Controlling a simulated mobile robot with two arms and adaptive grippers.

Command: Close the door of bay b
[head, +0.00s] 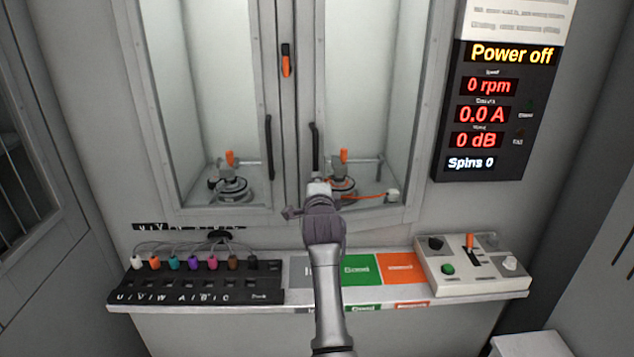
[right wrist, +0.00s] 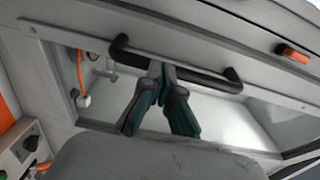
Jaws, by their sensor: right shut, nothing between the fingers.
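Two glass-fronted bay doors stand side by side in the head view, the left door (head: 149,120) and the right door (head: 421,100). I cannot read which is bay b. Both look flush or nearly flush with the frame; a small gap cannot be told. The right door's black handle (head: 314,145) is upright near the centre post. My right gripper (head: 318,187) is shut and empty at this handle's lower end. In the right wrist view its fingertips (right wrist: 160,68) overlap the handle bar (right wrist: 180,72); contact is unclear. My left gripper is not in view.
An orange latch (head: 286,60) sits on the centre post. Motors (head: 232,188) stand inside both bays. Below is a shelf with a plug board (head: 195,289), a green card (head: 361,270) and a control box (head: 478,265). A display (head: 495,110) reads "Power off".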

